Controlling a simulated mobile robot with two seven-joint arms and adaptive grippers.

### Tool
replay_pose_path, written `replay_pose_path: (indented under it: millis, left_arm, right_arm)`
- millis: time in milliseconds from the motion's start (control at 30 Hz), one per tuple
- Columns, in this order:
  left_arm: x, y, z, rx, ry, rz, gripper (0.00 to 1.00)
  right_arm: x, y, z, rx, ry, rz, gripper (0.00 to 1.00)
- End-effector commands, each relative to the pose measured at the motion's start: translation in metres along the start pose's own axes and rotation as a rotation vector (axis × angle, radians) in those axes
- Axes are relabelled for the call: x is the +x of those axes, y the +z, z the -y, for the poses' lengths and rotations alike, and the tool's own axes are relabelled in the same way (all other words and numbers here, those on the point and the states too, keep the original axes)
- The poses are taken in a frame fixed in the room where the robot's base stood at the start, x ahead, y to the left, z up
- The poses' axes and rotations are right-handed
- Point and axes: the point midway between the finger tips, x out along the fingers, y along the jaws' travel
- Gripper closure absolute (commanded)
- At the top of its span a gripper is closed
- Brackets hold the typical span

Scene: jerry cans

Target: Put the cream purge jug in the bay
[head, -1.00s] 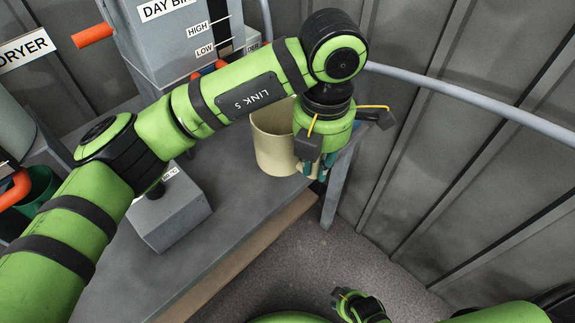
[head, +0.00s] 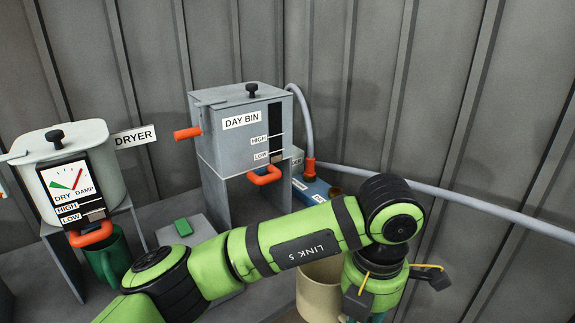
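The cream jug (head: 318,291) is at the lower middle of the head view, partly cut off by the bottom edge and partly covered by my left arm. My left gripper (head: 374,316) points down at the jug's right side. Its teal fingertips are mostly cut off by the bottom edge, so I cannot tell whether they are closed on the jug. My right gripper is out of view. I see no label that marks a bay.
The grey day bin (head: 240,140) stands on a support, with an orange outlet. The dryer (head: 90,150) is at left, with a green mug (head: 107,262) below. A grey box with a green pad (head: 183,228) is between them.

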Motion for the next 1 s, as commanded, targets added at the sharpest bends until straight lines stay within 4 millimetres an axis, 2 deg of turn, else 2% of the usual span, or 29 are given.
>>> replay_pose_path:
  millis: [267, 467, 700, 1000]
  left_arm:
    - [0.004, -0.021, -0.028, 0.194, 0.003, 0.006, 1.00]
    - [0.009, -0.048, -0.057, 0.426, 0.007, 0.008, 1.00]
    - [0.017, -0.103, -0.100, 0.852, 0.013, 0.008, 1.00]
    - [0.025, -0.182, -0.135, 1.422, 0.014, 0.001, 1.00]
  right_arm:
    - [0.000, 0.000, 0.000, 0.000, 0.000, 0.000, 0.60]
    - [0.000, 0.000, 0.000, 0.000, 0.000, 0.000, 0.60]
    - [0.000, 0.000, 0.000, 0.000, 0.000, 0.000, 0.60]
    - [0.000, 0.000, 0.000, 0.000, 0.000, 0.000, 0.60]
